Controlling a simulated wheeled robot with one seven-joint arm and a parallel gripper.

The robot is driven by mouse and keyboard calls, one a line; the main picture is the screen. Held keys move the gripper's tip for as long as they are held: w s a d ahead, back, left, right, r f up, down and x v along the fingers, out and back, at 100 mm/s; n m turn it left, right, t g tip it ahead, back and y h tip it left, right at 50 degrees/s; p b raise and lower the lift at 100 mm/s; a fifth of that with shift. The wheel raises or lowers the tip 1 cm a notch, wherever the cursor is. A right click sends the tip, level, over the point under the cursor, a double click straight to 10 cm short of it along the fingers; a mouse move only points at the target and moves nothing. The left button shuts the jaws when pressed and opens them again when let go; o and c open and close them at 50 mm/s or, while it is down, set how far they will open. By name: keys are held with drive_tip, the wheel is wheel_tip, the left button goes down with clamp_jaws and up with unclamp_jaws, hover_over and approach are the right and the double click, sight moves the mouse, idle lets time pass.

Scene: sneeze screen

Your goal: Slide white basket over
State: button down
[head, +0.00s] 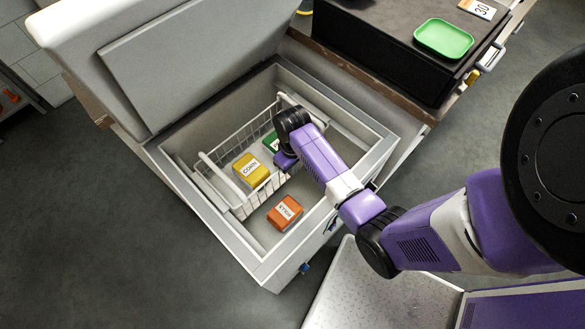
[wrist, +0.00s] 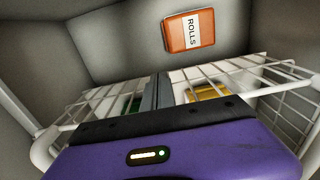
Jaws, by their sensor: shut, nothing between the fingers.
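The white wire basket (head: 209,162) hangs inside an open chest freezer, holding a yellow box labelled CORN (head: 250,171) and a green box (head: 271,141) partly hidden by my arm. My gripper (head: 284,162) is down inside the freezer at the basket's right side. In the wrist view my gripper (wrist: 158,92) is shut and empty, with the basket's white wires (wrist: 240,75) around and below it. Whether the fingers touch the wires cannot be told. The yellow box (wrist: 205,92) and a bit of the green box show behind the wires.
An orange box labelled ROLLS (head: 285,212) lies on the freezer floor outside the basket. The freezer's rim (head: 223,230) surrounds the basket, and its lid (head: 190,60) stands open behind. A dark counter with a green tray (head: 443,38) is at the upper right.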

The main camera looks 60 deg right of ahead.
drive_tip(key=shift+w, duration=0.1)
drive_tip(key=w, duration=0.2)
drive_tip(key=w+d+b, duration=0.1)
drive_tip(key=w, duration=0.2)
drive_tip(key=w+d, duration=0.1)
drive_tip(key=w, duration=0.1)
drive_tip(key=shift+w+d+b, duration=0.1)
drive_tip(key=shift+w+b, duration=0.2)
drive_tip(key=shift+w, duration=0.05)
drive_tip(key=shift+s, duration=0.1)
